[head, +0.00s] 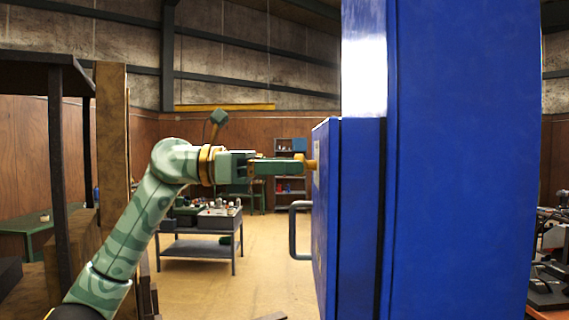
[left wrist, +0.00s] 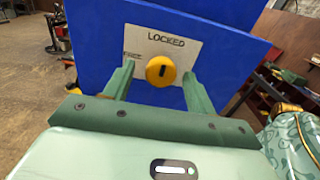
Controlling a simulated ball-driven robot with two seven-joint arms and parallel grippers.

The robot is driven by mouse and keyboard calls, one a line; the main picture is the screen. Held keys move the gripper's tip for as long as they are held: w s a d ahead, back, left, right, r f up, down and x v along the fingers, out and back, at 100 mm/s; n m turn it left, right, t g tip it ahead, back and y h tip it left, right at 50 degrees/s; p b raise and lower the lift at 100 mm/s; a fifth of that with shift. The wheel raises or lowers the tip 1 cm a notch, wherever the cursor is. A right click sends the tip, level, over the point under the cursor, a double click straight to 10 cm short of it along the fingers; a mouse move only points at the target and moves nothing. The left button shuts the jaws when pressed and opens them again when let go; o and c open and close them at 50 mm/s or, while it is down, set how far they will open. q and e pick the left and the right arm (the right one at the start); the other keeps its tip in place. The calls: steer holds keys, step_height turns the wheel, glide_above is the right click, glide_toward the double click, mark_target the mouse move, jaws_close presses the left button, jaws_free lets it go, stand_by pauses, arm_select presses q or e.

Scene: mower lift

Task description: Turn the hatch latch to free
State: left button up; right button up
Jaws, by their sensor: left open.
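The hatch latch is a round yellow knob (left wrist: 160,71) with a dark slot that stands near upright. It sits on a pale label plate (left wrist: 182,52) reading "LOCKED" at the top, with a smaller word at the left that looks like "FREE". The plate is on the blue hatch (left wrist: 100,50). In the head view the knob (head: 311,163) sticks out from the hatch's left face. My left gripper (head: 298,167) is open and points at the knob, its fingers on either side of it. Whether they touch it cannot be told. My right gripper is out of view.
A grey bar handle (head: 295,230) juts from the hatch below my left gripper. A large blue body (head: 465,160) fills the right. A grey cart (head: 202,245) with small items and shelves (head: 290,175) stand behind. The floor between is mostly clear.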

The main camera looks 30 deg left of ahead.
arm_select(q)
steer(key=c, duration=1)
steer(key=shift+r+n, duration=0.1)
steer(key=shift+n, duration=0.2)
steer(key=shift+n+p, duration=4.7)
steer(key=shift+n, duration=3.9)
